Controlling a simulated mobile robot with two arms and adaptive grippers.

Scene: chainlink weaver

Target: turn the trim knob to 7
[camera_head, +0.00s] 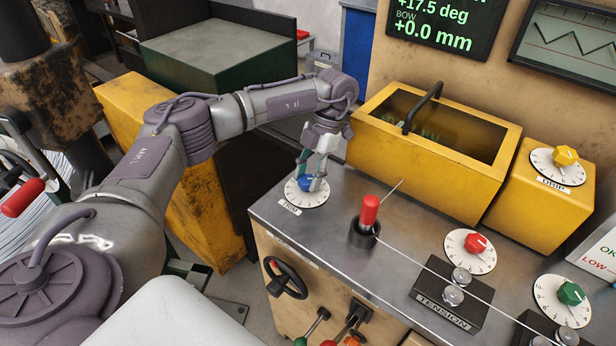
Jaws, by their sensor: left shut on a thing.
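The trim knob (305,182) is blue and sits on a white round dial (294,197) with a TRIM label (290,207), at the left end of the metal bench top. My left gripper (310,183) points down over this dial, and its fingers are shut on the blue knob. The gripper hides part of the knob and the far side of the dial, and the dial numbers are too small to read. My right gripper is not in view.
A red-handled lever (369,211) stands to the right of the dial. A yellow box (475,170) with a black handle is behind it. A red knob (475,243), a green knob (571,293) and a yellow DRIP knob (565,155) are further right. A thin wire crosses the bench.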

